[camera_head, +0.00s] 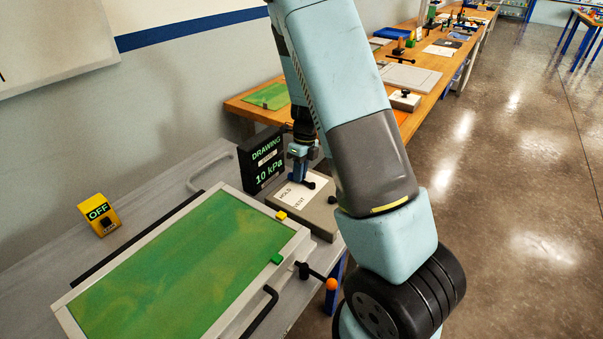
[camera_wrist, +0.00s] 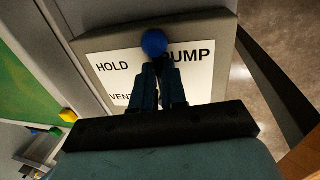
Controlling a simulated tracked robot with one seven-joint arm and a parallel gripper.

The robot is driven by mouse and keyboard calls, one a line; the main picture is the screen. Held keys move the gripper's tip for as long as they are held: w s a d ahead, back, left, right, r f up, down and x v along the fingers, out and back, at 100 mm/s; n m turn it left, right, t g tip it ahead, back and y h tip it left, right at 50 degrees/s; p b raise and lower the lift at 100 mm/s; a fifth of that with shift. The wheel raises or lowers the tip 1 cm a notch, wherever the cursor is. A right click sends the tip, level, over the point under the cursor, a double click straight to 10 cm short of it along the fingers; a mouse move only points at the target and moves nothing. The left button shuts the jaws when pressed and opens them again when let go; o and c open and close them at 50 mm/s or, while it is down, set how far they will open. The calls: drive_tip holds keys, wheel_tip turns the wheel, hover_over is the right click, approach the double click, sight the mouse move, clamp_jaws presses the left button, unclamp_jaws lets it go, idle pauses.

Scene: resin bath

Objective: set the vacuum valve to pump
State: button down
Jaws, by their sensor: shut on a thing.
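The vacuum valve is a grey box with a white label plate (camera_wrist: 112,52) marked HOLD, PUMP and VENT; in the head view the valve box (camera_head: 322,217) stands beside the green bath. In the wrist view its blue ball knob (camera_wrist: 154,43) sits at the left edge of the word PUMP, partly over its first letter. My gripper (camera_wrist: 159,72) is shut on the valve handle just below the ball. The fingers hide the handle's shaft and pivot. In the head view my gripper (camera_head: 301,178) is low over the valve box, with the label partly covered.
A black display (camera_head: 263,160) behind the valve reads DRAWING, 10 kPa. The green bath (camera_head: 175,275) has a pale frame, a black handle and an orange-knobbed lever (camera_head: 331,284) at its near right corner. A yellow box (camera_head: 99,214) reads OFF. Open floor lies right.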

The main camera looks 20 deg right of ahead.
drive_tip(key=shift+w+r, duration=0.1)
drive_tip(key=shift+w, duration=0.15)
drive_tip(key=c, duration=1.4)
unclamp_jaws()
drive_tip(key=shift+o, duration=1.2)
drive_tip(key=shift+s, duration=0.1)
wheel_tip(320, 180, up, 13)
drive_tip(key=w+d, duration=0.1)
drive_tip(key=d, duration=0.1)
drive_tip(key=shift+w+r, duration=0.15)
drive_tip(key=shift+w, duration=0.15)
drive_tip(key=shift+d, duration=0.1)
